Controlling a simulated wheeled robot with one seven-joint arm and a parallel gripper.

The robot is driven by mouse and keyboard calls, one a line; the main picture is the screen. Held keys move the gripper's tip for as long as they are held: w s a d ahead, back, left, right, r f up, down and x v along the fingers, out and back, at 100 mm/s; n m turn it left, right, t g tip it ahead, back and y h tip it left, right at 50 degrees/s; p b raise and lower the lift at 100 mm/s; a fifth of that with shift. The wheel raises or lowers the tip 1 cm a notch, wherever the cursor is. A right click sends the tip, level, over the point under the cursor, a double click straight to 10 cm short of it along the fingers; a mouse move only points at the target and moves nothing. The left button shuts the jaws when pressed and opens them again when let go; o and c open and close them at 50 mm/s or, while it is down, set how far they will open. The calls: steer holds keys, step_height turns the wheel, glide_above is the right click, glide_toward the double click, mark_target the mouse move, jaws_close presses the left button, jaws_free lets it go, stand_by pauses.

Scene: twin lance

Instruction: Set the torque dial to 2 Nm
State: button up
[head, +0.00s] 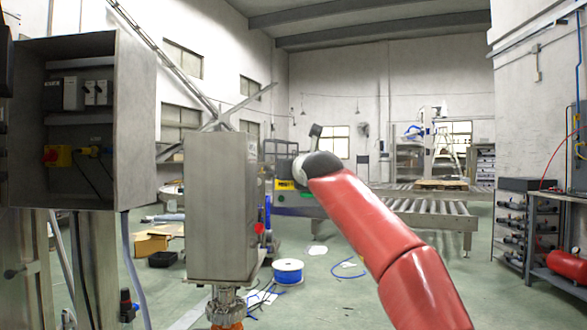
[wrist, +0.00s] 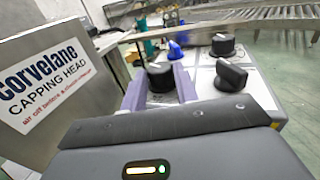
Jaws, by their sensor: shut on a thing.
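In the wrist view, my gripper (wrist: 160,90) has its two purple fingers on either side of a round black knob (wrist: 160,74) on a light panel. The fingers are shut on the knob. Two more black knobs stand on the panel to the right, one farther back (wrist: 222,44) and one nearer (wrist: 232,76). No scale or number can be read, so I cannot tell the knob's setting. In the head view, my red arm reaches toward the steel capping head box (head: 220,205), and my fingers and the knobs cannot be made out.
A metal side labelled "Corvelane Capping Head" (wrist: 62,80) stands close on the left in the wrist view. A blue part (wrist: 175,50) stands just behind the held knob. An open control cabinet (head: 135,120) is at the left, and a roller conveyor (head: 425,208) lies beyond my arm.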

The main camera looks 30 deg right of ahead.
steer(key=shift+d+n+y, duration=0.15)
steer(key=shift+n+y, duration=0.35)
steer(key=shift+y, duration=0.2)
steer(key=o, duration=1)
steer(key=shift+s+f, duration=0.15)
steer(key=shift+s, duration=0.45)
steer(key=shift+b+v, duration=1.75)
steer(key=shift+v, duration=1.6)
